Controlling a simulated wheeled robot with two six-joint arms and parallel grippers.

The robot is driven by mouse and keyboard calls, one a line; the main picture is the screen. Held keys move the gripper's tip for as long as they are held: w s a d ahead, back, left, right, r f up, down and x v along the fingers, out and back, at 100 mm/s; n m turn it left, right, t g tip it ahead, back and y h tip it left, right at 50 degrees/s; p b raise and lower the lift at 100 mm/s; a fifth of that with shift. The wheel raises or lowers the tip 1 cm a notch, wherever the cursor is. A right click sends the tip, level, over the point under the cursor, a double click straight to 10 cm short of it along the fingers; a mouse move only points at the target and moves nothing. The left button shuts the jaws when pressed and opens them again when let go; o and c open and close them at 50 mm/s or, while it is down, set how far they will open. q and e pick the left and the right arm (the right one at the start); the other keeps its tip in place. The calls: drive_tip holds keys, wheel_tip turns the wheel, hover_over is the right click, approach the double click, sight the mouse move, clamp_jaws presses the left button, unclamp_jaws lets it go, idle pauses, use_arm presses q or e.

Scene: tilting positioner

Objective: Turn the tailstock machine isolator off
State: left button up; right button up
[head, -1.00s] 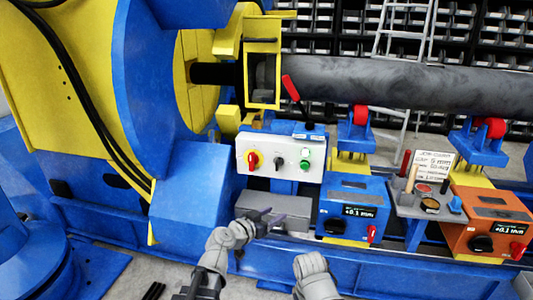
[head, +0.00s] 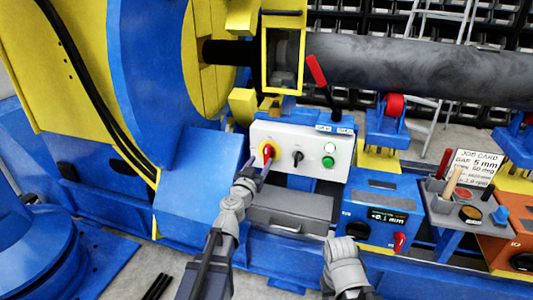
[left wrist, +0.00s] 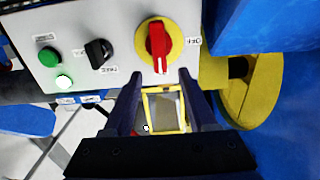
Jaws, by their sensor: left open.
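The isolator is a red handle on a yellow disc (head: 267,151), at the left end of a white control panel (head: 318,167). In the left wrist view the red handle (left wrist: 158,42) stands lengthwise in the picture, and an OFF label (left wrist: 194,43) is to its right, off the handle's line. My left gripper (head: 256,170) is open just in front of the isolator. In the left wrist view its fingertips (left wrist: 162,77) are spread on either side of the handle's line, and nothing is between them. I cannot tell whether they touch the panel.
A black selector (head: 297,157) and a green button (head: 328,161) are beside the isolator. A red-handled lever (head: 317,70) rises above the panel. A yellow and blue machine body fills the left.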

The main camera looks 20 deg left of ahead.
sight(266, 152)
use_arm(q)
drive_tip(key=w, duration=0.6)
drive_tip(key=shift+w+d, duration=0.1)
drive_tip(key=shift+w, duration=0.25)
drive_tip(key=shift+c, duration=0.2)
clamp_jaws()
